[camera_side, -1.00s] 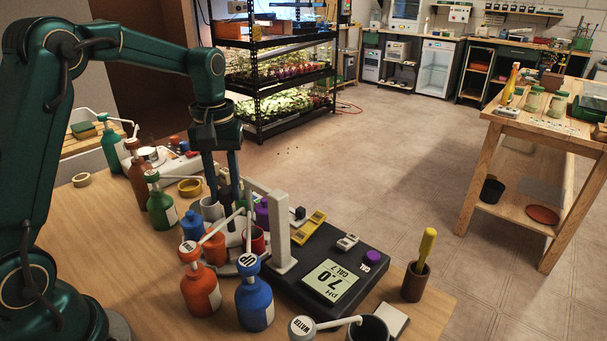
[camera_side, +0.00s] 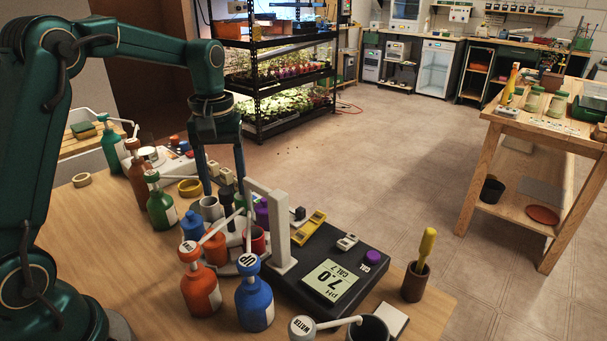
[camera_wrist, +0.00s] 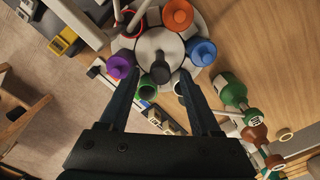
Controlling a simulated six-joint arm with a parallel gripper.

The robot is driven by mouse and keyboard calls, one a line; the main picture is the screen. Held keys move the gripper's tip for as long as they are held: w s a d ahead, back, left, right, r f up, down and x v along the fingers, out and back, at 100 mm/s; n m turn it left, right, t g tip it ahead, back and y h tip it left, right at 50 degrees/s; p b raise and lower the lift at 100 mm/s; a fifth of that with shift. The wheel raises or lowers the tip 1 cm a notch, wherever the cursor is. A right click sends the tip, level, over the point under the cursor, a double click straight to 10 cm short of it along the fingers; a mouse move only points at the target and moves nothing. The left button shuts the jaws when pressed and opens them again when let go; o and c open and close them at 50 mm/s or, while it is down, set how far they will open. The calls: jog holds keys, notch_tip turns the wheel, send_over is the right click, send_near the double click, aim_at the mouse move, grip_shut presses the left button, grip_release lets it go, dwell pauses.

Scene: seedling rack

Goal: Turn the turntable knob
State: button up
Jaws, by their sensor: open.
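The turntable (camera_wrist: 172,45) is a pale round plate carrying coloured bottles and cups. Its black knob (camera_wrist: 160,72) stands near the middle of it. The knob also shows as a dark upright post in the side view (camera_side: 227,192). My gripper (camera_wrist: 159,74) is open, with one finger on each side of the knob. In the wrist view there are gaps between the fingers and the knob, and nothing is held. In the side view my gripper (camera_side: 224,184) points down over the turntable, whose plate is mostly hidden by bottles, cups and the white frame.
A purple bottle (camera_wrist: 120,65), a blue one (camera_wrist: 200,52) and an orange one (camera_wrist: 177,13) stand close around the fingers. A white upright frame (camera_side: 280,237) and a black pH meter (camera_side: 330,282) are to the right. Pump bottles, including a green one (camera_side: 161,208), crowd the left.

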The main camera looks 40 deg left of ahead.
jog(key=shift+r, duration=2.05)
